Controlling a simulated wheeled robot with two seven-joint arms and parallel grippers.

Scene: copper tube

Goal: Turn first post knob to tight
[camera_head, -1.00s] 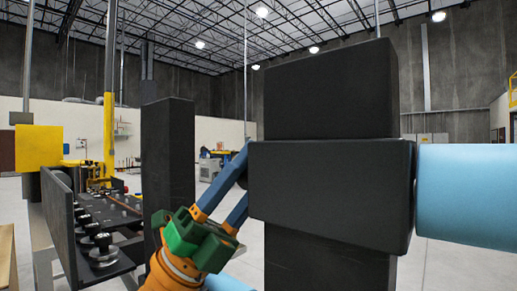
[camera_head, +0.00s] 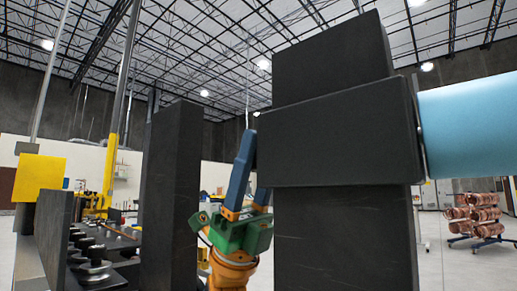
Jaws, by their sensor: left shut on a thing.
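A dark upright post (camera_head: 345,240) stands close in front, with a black crosspiece (camera_head: 340,135) fixed across it. My left gripper (camera_head: 252,165), with blue fingers and a green body, points up at the left end of the crosspiece. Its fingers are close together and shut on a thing. The crosspiece hides part of the fingers and whatever lies between the tips. No post knob can be made out there. My right gripper is not in view.
A light blue cylinder (camera_head: 475,120) sticks out right of the crosspiece. Another dark post (camera_head: 170,195) stands left of my gripper. A bench with black knobs (camera_head: 93,262) is at the lower left. A rack of copper coils (camera_head: 475,220) stands far right.

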